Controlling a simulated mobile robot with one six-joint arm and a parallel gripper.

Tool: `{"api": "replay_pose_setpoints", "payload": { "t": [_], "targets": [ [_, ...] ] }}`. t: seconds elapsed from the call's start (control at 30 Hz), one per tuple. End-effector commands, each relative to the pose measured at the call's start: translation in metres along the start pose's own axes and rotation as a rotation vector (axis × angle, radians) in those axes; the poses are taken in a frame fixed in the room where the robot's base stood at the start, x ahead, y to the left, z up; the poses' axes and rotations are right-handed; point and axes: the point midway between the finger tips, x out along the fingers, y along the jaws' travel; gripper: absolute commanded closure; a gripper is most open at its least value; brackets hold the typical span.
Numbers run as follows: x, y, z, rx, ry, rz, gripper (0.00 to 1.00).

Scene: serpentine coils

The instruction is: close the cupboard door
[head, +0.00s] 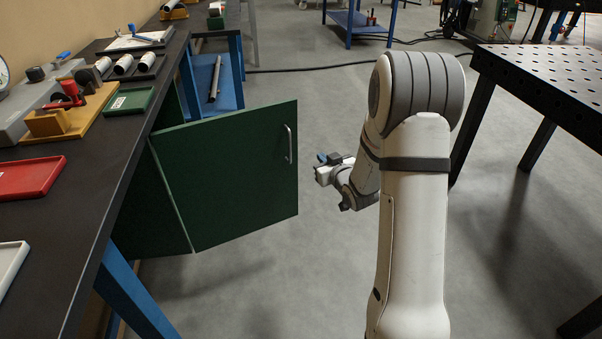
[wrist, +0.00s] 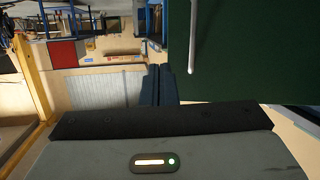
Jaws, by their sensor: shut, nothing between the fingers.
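The green cupboard door (head: 225,180) stands open, swung out from the cupboard (head: 140,205) under the long bench. Its pale bar handle (head: 289,145) is near the door's free edge, at the right. My gripper (head: 321,172) is just to the right of that free edge in the head view, with a gap between them in the picture. In the wrist view the door (wrist: 250,50) fills the upper right, with the handle (wrist: 192,38) upright near its left edge. My gripper's fingers (wrist: 158,84) are together and empty, below and left of the handle. I see no contact with the door.
The dark-topped bench (head: 90,185) runs along the left and carries a red tray (head: 30,178), a green tray (head: 130,101) and several tools. A black perforated table (head: 550,75) stands at the right. Grey floor (head: 300,260) is clear between them.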

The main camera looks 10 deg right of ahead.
Motion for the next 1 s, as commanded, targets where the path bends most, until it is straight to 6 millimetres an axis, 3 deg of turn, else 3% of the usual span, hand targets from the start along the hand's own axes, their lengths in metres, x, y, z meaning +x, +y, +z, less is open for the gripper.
{"api": "replay_pose_setpoints", "payload": {
  "t": [0.03,0.1,0.3,0.57,1.0],
  "targets": [
    [0.012,-0.002,0.038,0.014,0.04,-0.022,1.0],
    [0.019,-0.004,0.06,0.028,0.103,-0.05,1.0],
    [0.026,-0.009,0.089,0.06,0.213,-0.097,1.0],
    [0.049,-0.012,0.085,0.064,0.235,-0.104,1.0],
    [0.136,-0.019,0.065,0.063,0.233,-0.102,1.0]
  ]
}}
